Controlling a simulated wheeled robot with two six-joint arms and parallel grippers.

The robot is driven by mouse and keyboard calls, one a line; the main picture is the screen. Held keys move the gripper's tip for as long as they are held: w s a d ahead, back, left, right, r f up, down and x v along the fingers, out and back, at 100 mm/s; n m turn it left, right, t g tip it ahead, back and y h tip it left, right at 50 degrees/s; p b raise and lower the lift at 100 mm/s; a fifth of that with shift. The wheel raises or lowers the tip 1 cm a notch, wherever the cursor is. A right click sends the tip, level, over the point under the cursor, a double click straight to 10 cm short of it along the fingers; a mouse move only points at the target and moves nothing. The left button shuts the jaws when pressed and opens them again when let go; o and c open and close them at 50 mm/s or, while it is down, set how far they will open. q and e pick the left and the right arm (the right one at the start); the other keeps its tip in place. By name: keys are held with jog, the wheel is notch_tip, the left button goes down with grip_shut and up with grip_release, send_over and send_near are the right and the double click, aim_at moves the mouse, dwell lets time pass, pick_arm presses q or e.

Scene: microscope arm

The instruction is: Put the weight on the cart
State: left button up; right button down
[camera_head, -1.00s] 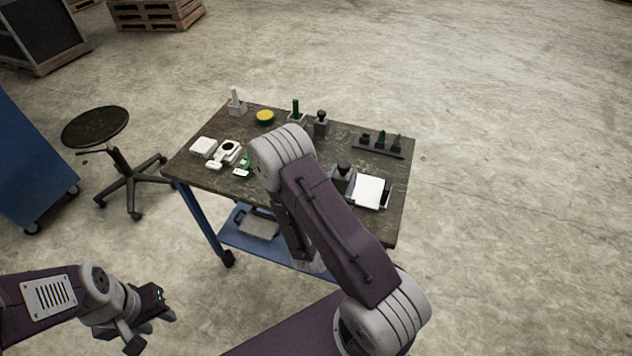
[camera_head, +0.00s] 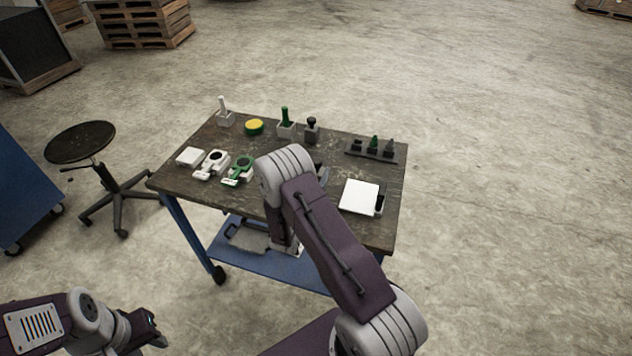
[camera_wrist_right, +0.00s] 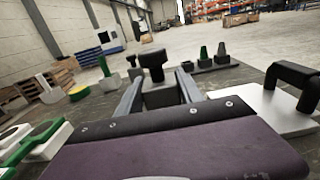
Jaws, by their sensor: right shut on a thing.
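The cart (camera_head: 375,230) is a dark-topped wheeled table with blue legs and a blue lower shelf. In the right wrist view, a grey block with a black knob (camera_wrist_right: 155,70), apparently the weight, sits between the fingers of my right gripper (camera_wrist_right: 160,86), which is shut on it. Its underside is hidden, so I cannot tell if it touches the top. In the head view my right arm covers most of this gripper. A similar black-knobbed piece (camera_head: 311,128) stands at the back of the cart. My left gripper (camera_head: 152,332) is at lower left, off the cart; its fingers are unclear.
On the cart are a white plate (camera_head: 359,196), a rack of dark pieces (camera_head: 375,152), a green-handled block (camera_head: 286,126), a yellow disc (camera_head: 254,127), and white and green ringed pieces (camera_head: 238,171). A stool (camera_head: 82,142) stands left. Floor is clear at right.

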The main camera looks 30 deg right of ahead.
notch_tip(320, 180, down, 4)
jog(key=shift+r, duration=0.2)
jog(key=c, duration=0.8)
grip_release()
jog(key=shift+f, duration=0.15)
jog(key=shift+o, duration=0.2)
jog(key=shift+s, duration=0.1)
